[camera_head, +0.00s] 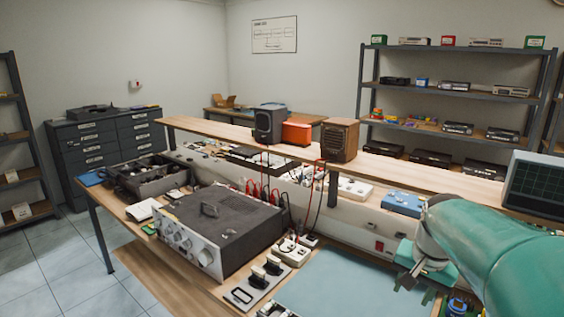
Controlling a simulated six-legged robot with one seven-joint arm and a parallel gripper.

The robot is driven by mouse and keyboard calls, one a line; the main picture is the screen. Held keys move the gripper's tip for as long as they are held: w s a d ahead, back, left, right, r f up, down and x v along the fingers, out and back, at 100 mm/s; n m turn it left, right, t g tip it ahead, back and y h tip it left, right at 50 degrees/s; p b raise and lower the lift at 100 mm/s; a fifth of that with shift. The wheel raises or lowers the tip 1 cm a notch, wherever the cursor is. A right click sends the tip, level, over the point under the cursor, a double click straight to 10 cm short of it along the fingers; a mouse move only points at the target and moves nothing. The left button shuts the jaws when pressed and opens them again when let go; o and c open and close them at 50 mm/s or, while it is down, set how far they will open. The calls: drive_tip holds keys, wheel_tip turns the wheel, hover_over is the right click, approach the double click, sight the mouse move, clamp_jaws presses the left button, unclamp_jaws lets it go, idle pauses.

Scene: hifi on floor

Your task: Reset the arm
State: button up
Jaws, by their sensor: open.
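My arm, teal green, reaches in from the right edge of the head view. My gripper (405,281) is at its end, above the right part of the light blue mat (335,283) on the workbench. The gripper is open, and I see nothing between its fingers. The arm hides part of the bench's right side.
A large grey hi-fi unit (218,226) with knobs stands on the bench, with red cables beside it. A raised wooden shelf (215,132) carries speakers (340,139) and an orange box (296,132). A screen instrument (535,186) stands right, close to my arm.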

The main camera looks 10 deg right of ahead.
drive_tip(key=s+a+n+t, duration=0.1)
drive_tip(key=s+a+n, duration=0.3)
drive_tip(key=a, duration=0.6)
drive_tip(key=s+a+n+t, duration=0.2)
drive_tip(key=s+a+n, duration=0.3)
drive_tip(key=a, duration=0.5)
drive_tip(key=shift+s+y, duration=0.3)
drive_tip(key=shift+s, duration=0.2)
drive_tip(key=shift+r, duration=0.1)
drive_tip(key=shift+c, duration=0.7)
